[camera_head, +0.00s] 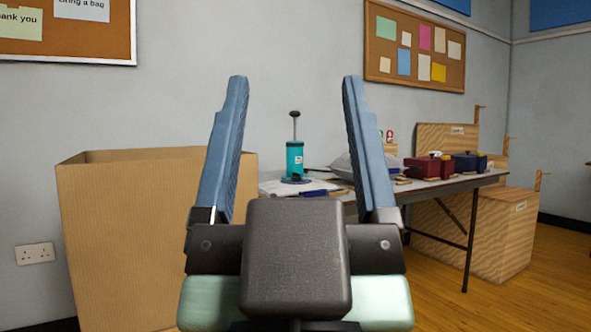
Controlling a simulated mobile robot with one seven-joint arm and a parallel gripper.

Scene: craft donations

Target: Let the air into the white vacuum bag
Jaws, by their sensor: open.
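My gripper (295,80) is open and empty, its two blue fingers pointing up in the foreground. Beyond it is a table with a pale, puffy bag-like item (343,165) on it, partly hidden by the right finger. A flat white item (271,188) lies at the table's left end, partly behind the left finger. I cannot tell which of these is the white vacuum bag, and no valve can be made out. A teal pump (295,158) with a black handle stands upright between the fingers in the picture, well beyond them.
The table (440,186) also holds a dark blue item (320,191), a red box (424,167) and a navy box (468,162). A large open cardboard box (150,240) stands at left. Wooden crates (503,235) stand at right. Some wooden floor (555,275) is clear at right.

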